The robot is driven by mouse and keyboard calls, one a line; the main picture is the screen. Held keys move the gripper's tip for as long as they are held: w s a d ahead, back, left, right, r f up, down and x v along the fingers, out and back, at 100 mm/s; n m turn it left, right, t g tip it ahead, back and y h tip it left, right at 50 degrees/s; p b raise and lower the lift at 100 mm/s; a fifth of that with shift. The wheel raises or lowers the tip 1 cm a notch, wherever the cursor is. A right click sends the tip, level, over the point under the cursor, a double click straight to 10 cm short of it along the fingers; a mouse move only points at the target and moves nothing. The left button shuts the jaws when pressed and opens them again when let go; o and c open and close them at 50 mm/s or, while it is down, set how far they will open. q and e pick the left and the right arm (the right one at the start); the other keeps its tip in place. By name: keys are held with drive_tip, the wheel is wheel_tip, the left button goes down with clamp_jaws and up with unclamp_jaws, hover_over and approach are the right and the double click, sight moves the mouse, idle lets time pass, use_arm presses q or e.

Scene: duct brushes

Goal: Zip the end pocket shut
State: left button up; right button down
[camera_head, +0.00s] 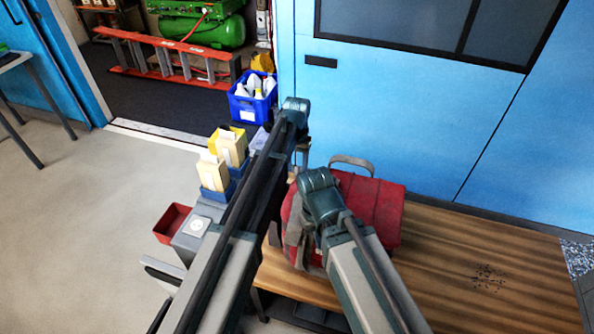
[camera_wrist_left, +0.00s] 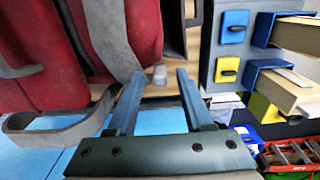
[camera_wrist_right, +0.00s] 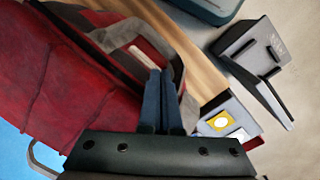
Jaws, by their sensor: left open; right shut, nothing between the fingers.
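The red bag (camera_head: 368,205) with grey trim sits on the wooden bench, partly hidden behind my right arm in the head view. My left gripper (camera_wrist_left: 160,74) is open beside the bag's end. A small grey tab (camera_wrist_left: 159,77) shows between its fingertips; I cannot tell whether it is a zip pull. My right gripper (camera_wrist_right: 160,72) is shut and empty, its tips over the bag's grey-trimmed end. A pale strip (camera_wrist_right: 145,57) lies just beyond the tips, beside a dark slit (camera_wrist_right: 92,52). Whether the tips touch the bag is unclear. Both fingertip areas are largely hidden in the head view.

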use_arm(q)
clamp_jaws()
idle(1.4)
